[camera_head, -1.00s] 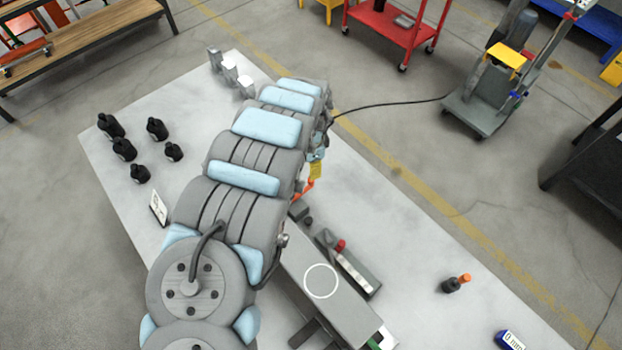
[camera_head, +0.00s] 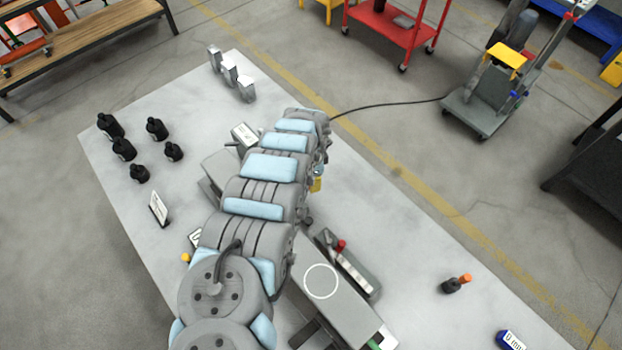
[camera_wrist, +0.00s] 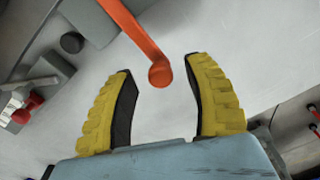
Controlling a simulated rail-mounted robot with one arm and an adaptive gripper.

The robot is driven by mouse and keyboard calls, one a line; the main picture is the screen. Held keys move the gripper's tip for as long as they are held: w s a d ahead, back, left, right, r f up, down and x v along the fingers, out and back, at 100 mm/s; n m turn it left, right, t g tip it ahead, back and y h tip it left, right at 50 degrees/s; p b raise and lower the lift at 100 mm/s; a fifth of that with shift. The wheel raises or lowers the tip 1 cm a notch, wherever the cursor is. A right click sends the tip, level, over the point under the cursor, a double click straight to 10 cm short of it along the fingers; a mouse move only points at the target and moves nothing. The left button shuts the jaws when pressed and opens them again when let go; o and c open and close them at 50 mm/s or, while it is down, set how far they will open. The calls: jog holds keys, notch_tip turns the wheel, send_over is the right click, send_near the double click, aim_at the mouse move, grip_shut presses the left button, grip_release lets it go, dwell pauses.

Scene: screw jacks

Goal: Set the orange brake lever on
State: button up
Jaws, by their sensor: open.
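The orange brake lever (camera_wrist: 145,40) shows in the wrist view. It runs down from the top edge and ends in a round orange knob between my fingers. My gripper (camera_wrist: 161,68) is open, with one yellow, black-lined finger on each side of the knob. There is a visible gap on both sides, and neither finger appears to touch the lever. In the head view my arm hides the lever, and only a small yellow bit of my gripper (camera_head: 317,184) shows at the arm's right side.
A grey unit with a white ring (camera_head: 321,281) and a red knob (camera_head: 340,245) stand right of my arm on the table. Several black bottle-like pieces (camera_head: 123,149) stand at the left, and grey metal blocks (camera_head: 230,72) at the back. The table's right side is mostly clear.

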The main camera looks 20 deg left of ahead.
jog(key=shift+f, duration=0.25)
grip_shut()
jog(key=shift+a, duration=0.1)
